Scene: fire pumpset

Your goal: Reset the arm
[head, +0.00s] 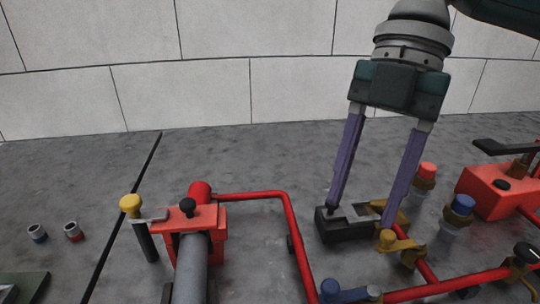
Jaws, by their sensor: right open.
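My right gripper (360,217) comes down from the top right with its two long purple fingers spread apart. Its fingertips are low, by a dark block (342,232) and a brass fitting (400,242) on the floor. The left fingertip is over or at the dark block, and the right one is close to the brass fitting. I cannot tell whether either touches. Nothing is visibly held between the fingers. My left gripper is not in this view.
Red pipes (291,232) run across the grey floor. A red clamp with a grey pipe (192,262) and a yellow knob (130,204) stand left. A red-topped fitting (426,174), a blue-topped fitting (461,207) and a red box (494,190) crowd the right. The back-left floor is clear.

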